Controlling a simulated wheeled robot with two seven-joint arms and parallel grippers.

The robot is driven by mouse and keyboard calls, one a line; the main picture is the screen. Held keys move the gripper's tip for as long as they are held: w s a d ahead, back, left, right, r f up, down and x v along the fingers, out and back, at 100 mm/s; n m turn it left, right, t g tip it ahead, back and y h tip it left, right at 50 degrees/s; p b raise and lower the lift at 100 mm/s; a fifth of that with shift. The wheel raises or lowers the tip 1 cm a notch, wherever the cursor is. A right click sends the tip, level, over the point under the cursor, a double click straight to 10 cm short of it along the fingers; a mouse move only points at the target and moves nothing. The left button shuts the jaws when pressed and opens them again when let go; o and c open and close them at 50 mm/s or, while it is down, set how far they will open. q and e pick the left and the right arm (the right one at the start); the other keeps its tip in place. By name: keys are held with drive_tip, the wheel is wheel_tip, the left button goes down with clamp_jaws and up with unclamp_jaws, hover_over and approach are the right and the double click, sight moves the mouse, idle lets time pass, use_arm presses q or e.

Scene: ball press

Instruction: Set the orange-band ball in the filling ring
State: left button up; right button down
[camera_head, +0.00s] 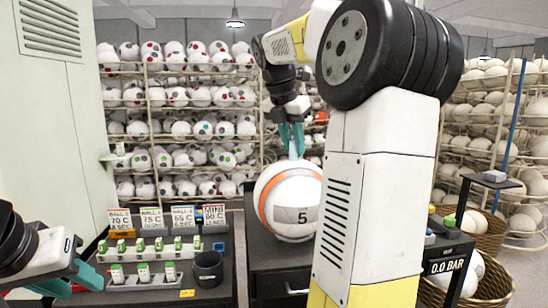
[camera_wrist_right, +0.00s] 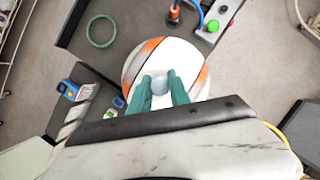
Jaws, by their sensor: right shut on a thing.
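The orange-band ball (camera_head: 284,205), white with orange bands and a "5", is at the dark bench in the head view; in the right wrist view it (camera_wrist_right: 190,57) fills the middle. My right gripper (camera_head: 293,150) points down over its top. Its teal fingers (camera_wrist_right: 160,87) are shut on a pale part at the ball's top. I cannot tell whether the ball's underside touches the bench. A green ring (camera_wrist_right: 101,31), perhaps the filling ring, lies apart from the ball in the right wrist view. My left gripper (camera_head: 72,283) is low at the left, its teal fingers seemingly apart and empty.
A dark bench at left holds labelled cards (camera_head: 166,217), several small green-topped items and a black cup (camera_head: 207,269). An orange fitting (camera_wrist_right: 213,25) with a blue hose and a green button (camera_wrist_right: 213,26) are near the ball.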

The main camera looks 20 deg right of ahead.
drive_tip(key=w+d, duration=0.1)
drive_tip(key=w, duration=0.1)
drive_tip(key=w+d, duration=0.1)
drive_tip(key=w, duration=0.1)
drive_tip(key=w+d, duration=0.1)
drive_tip(key=shift+w+d+f, duration=0.3)
drive_tip(key=shift+w, duration=0.1)
drive_tip(key=shift+w+f, duration=0.1)
drive_tip(key=shift+f, duration=1.9)
drive_tip(key=c, duration=1.2)
unclamp_jaws()
drive_tip(key=shift+c, duration=0.2)
